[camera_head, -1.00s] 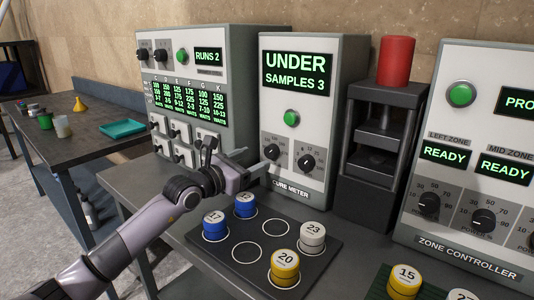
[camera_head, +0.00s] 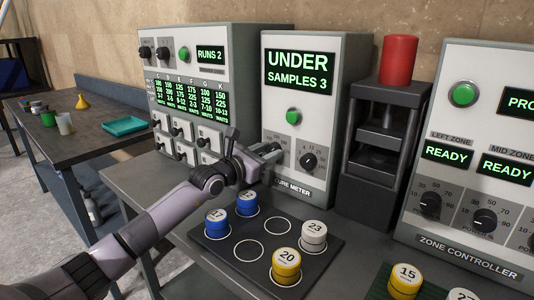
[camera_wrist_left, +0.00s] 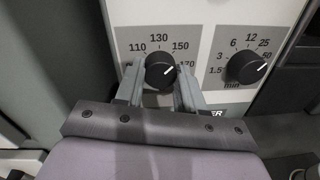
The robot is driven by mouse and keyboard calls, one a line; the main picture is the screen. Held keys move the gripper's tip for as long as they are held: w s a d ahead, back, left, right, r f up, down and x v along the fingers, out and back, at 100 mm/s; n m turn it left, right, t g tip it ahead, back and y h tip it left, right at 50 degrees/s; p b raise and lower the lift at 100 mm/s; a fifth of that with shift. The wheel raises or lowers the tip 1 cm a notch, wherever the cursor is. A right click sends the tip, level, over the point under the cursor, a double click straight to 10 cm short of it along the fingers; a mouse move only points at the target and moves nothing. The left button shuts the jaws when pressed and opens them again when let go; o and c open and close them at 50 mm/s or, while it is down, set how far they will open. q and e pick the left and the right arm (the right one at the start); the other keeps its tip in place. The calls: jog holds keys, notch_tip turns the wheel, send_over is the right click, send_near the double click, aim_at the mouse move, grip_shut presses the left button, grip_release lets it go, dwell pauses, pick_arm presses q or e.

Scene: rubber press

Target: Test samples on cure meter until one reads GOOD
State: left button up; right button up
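The cure meter (camera_head: 335,130) has a display (camera_head: 299,70) reading UNDER, SAMPLES 3, a green button and two dials. Its left dial (camera_wrist_left: 160,70) points toward 170 in the left wrist view; its right dial (camera_wrist_left: 247,67) points near 50. My left gripper (camera_head: 270,150) is at the left dial, with its fingers apart on either side of it; contact is unclear. On a dark ringed tray (camera_head: 212,254) stand two blue samples, one marked 17 (camera_head: 216,225) and another (camera_head: 247,204), grey sample 23 (camera_head: 313,237) and yellow sample 20 (camera_head: 286,268). My right gripper is out of view.
A dark press (camera_head: 383,150) with a red cylinder (camera_head: 397,60) stands right of the meter. The zone controller (camera_head: 480,230) reads READY. Yellow sample 15 (camera_head: 406,280) is at lower right. A RUNS 2 panel (camera_head: 183,52) stands left, behind my arm.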

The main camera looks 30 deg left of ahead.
pick_arm(q)
jog(key=c, duration=0.3)
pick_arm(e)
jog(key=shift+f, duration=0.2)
pick_arm(q)
jog(key=m+b, duration=0.7)
jog(key=m, duration=0.1)
jog(key=shift+m, duration=0.4)
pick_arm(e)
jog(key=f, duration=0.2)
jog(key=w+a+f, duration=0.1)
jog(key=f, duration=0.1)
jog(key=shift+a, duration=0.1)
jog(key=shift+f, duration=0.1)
pick_arm(q)
jog(key=o, duration=1)
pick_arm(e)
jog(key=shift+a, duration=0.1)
